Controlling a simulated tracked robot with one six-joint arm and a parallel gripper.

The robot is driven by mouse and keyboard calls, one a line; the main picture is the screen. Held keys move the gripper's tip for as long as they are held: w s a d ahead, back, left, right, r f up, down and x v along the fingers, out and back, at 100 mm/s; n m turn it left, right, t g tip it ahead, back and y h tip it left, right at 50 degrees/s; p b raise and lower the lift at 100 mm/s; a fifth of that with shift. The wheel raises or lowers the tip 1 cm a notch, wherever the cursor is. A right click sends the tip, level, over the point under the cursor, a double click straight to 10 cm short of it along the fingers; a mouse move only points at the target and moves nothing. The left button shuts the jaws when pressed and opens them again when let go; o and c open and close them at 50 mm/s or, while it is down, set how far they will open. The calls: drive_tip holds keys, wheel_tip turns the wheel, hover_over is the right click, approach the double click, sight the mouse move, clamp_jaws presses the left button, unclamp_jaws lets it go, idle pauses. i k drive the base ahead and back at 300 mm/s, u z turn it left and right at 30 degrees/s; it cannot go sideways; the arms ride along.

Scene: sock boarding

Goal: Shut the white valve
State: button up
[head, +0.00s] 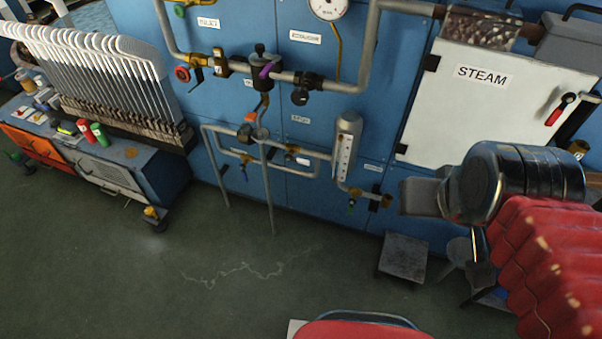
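Pipework with several small valves runs across the blue panel wall (385,60). A small pale piece that looks like a white valve handle (292,149) sits on the lower pipe, left of the upright sight glass (345,150). It is too small to tell whether it is open or shut. My arm, in a red sleeve, comes in from the right. The grey blocky end of my gripper (420,197) points left, right of the pipework in the picture and apart from the pale handle. Its fingers cannot be made out clearly.
A white STEAM cabinet (485,95) with a red-handled lever is at upper right. Other valves include a red wheel (182,74) and a purple handle (268,70). A grey stool-like box (403,257) stands below my gripper. A bench with white sock boards (110,75) is left.

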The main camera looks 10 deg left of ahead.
sight(288, 157)
drive_tip(key=z, duration=0.05)
drive_tip(key=k, duration=0.45)
drive_tip(key=u, duration=0.55)
drive_tip(key=i, duration=1)
drive_tip(key=u, duration=1.4)
